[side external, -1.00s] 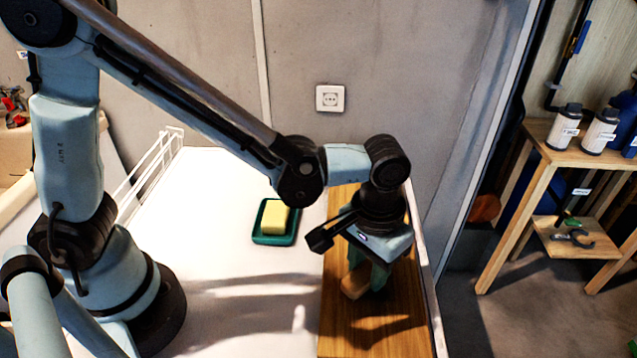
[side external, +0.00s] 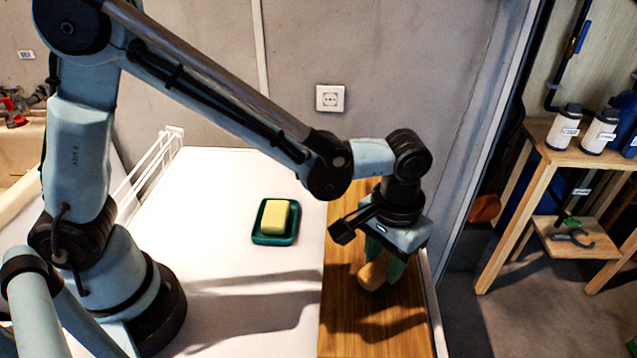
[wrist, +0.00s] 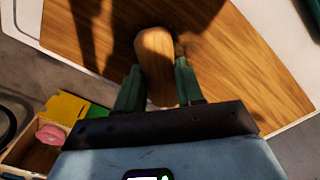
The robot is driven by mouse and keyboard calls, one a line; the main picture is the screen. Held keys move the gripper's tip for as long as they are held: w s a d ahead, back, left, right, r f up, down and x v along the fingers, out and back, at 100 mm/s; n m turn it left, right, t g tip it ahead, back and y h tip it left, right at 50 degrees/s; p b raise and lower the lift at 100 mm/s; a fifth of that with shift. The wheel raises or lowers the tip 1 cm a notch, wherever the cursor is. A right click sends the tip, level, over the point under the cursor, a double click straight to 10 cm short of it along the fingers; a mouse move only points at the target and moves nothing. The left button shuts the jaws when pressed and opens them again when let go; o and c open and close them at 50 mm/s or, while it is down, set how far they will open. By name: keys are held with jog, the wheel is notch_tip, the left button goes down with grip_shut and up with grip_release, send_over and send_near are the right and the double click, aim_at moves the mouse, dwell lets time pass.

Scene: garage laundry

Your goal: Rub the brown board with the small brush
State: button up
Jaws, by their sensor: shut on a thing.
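The brown board (side external: 345,325) lies along the right end of the white worktop, its wood grain showing. It fills much of the wrist view (wrist: 250,75). My gripper (side external: 384,268), with green fingers pointing down, is over the board near its right edge. It is shut on the small brush (side external: 372,274), whose rounded tan wooden body shows between the fingers in the wrist view (wrist: 156,62). The brush is low at the board's surface. Its bristles are hidden, so I cannot tell whether they touch.
A yellow sponge or soap block (side external: 275,216) sits in a green dish (side external: 260,238) left of the board. A white wire rack (side external: 150,170) stands at the worktop's left. A wooden shelf (side external: 550,165) with bottles is beyond the right edge. The front worktop is clear.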

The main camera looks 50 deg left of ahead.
jog(key=shift+s+a, duration=1.95)
notch_tip(320, 180, up, 8)
